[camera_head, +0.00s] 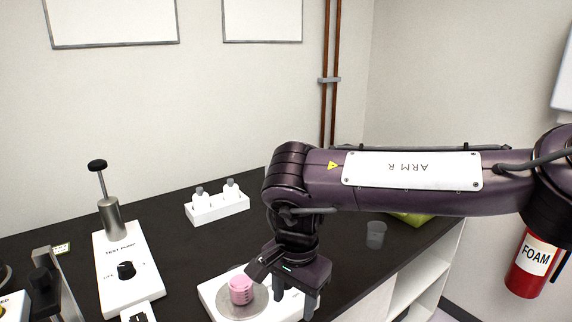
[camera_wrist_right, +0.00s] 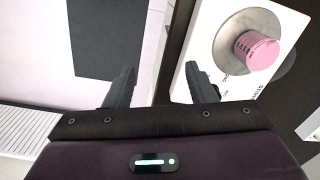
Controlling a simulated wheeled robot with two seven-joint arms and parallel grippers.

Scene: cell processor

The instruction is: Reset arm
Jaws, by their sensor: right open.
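My purple right arm reaches in from the right in the head view, and its gripper (camera_head: 284,290) hangs down just right of a pink-capped container (camera_head: 241,289). In the right wrist view the two dark fingers (camera_wrist_right: 160,88) are spread apart with nothing between them. The pink container (camera_wrist_right: 256,50) stands on a round metal plate of a white device (camera_wrist_right: 222,62), to the right of the fingers and apart from them. My left gripper is in neither view.
A white test pump (camera_head: 124,268) stands at the left of the black bench (camera_head: 170,222). A white rack (camera_head: 217,207) with two small bottles is at the back. A clear cup (camera_head: 376,234) stands right of my gripper. A red foam extinguisher (camera_head: 531,264) is at the far right.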

